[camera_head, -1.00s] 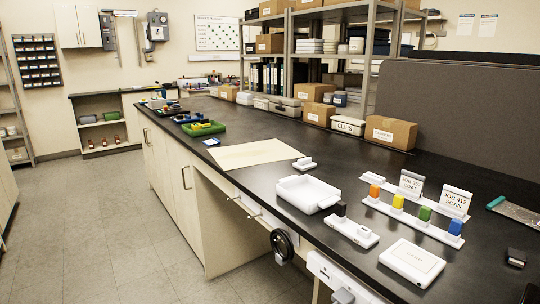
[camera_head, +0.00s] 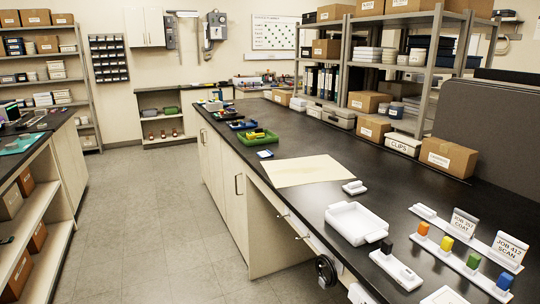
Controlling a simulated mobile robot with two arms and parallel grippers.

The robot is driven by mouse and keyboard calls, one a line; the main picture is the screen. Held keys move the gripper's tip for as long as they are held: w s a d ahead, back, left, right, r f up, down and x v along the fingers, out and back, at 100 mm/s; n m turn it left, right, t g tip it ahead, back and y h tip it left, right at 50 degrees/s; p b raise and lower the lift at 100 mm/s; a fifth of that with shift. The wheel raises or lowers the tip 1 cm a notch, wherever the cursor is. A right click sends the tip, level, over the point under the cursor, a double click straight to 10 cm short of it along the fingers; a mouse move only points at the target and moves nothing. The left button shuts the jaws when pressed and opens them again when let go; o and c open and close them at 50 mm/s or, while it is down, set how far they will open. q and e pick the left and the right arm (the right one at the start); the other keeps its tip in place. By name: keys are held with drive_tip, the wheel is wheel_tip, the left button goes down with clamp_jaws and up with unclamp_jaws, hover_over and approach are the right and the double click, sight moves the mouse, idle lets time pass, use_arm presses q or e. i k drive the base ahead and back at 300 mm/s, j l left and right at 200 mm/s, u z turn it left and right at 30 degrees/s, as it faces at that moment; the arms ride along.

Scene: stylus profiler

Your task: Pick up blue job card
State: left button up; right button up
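No thing in view is clearly marked as a blue job card. A small flat blue and white piece (camera_head: 265,154) lies on the long black bench (camera_head: 310,145), just in front of the green tray (camera_head: 258,138); it is too small to identify. Two white upright cards, JOB 357 COAT (camera_head: 465,223) and JOB 412 SCAN (camera_head: 509,247), stand behind the row. Neither of my grippers is in view.
A beige sheet (camera_head: 306,171) and a white tray (camera_head: 356,222) lie on the bench. Boxes and shelves (camera_head: 395,70) line its back, beside a grey partition (camera_head: 490,130). Another bench with shelves (camera_head: 35,195) stands at left. The floor aisle (camera_head: 140,220) between is clear.

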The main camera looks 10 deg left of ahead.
sight(263, 154)
drive_tip(key=i+j+u, duration=0.1)
drive_tip(key=i+j, duration=0.35)
drive_tip(key=i+j+u, duration=0.1)
drive_tip(key=i+j, duration=0.3)
drive_tip(key=i, duration=0.15)
